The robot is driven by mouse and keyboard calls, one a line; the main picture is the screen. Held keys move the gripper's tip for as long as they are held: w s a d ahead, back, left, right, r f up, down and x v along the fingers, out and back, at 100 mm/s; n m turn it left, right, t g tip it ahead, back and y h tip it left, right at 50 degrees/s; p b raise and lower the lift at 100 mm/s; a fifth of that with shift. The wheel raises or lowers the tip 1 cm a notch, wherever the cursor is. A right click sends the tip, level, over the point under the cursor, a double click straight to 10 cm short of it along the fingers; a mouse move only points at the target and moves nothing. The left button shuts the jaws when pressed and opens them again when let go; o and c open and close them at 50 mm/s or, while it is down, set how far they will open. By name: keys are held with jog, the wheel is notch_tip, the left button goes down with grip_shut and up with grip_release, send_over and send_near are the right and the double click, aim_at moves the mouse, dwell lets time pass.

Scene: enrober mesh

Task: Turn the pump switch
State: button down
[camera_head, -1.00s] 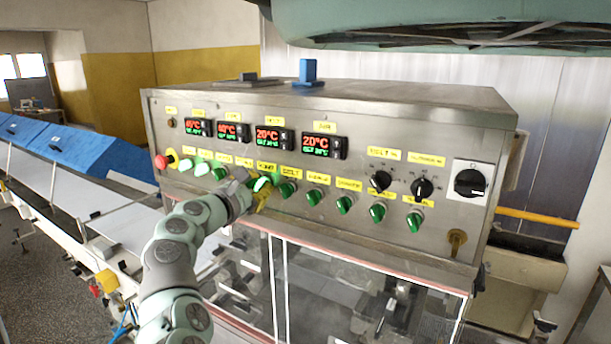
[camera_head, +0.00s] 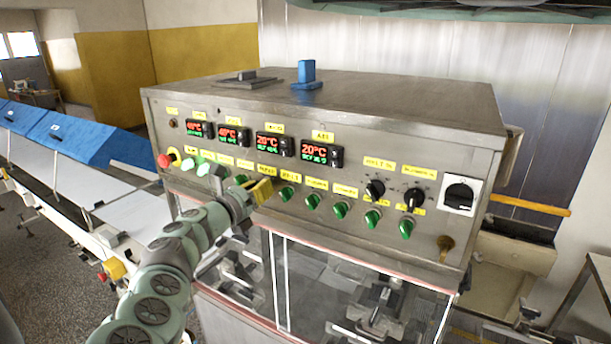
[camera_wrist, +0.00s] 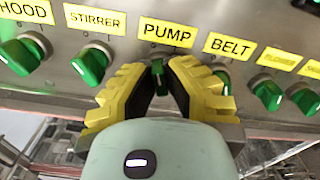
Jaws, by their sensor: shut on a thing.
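The green pump switch (camera_wrist: 157,67) shows in the wrist view directly below the yellow PUMP label (camera_wrist: 167,34). Its lower part is hidden between my fingers. My gripper (camera_wrist: 157,82) has yellow ribbed fingers, one on each side of the knob, and is shut on it. In the head view my gripper (camera_head: 262,190) is at the panel's lower switch row, below the PUMP label (camera_head: 267,170), and it covers the pump switch there. The knob's exact angle is hard to read.
The stirrer switch (camera_wrist: 91,64) is close left of my fingers and the belt switch (camera_wrist: 222,78) close right. The metal control box (camera_head: 400,105) carries displays, a red emergency button (camera_head: 164,160) and black dials. Clear guards (camera_head: 330,290) lie below the panel.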

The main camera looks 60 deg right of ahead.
aim_at(263, 144)
jog(key=shift+n, duration=0.9)
jog(key=shift+f, duration=0.1)
jog(key=c, duration=1)
grip_release()
jog(key=shift+s+d+r, duration=0.15)
jog(key=shift+s+r, duration=0.05)
jog(key=shift+r, duration=0.65)
jog(key=shift+w+r, duration=0.1)
jog(key=shift+r, duration=4.1)
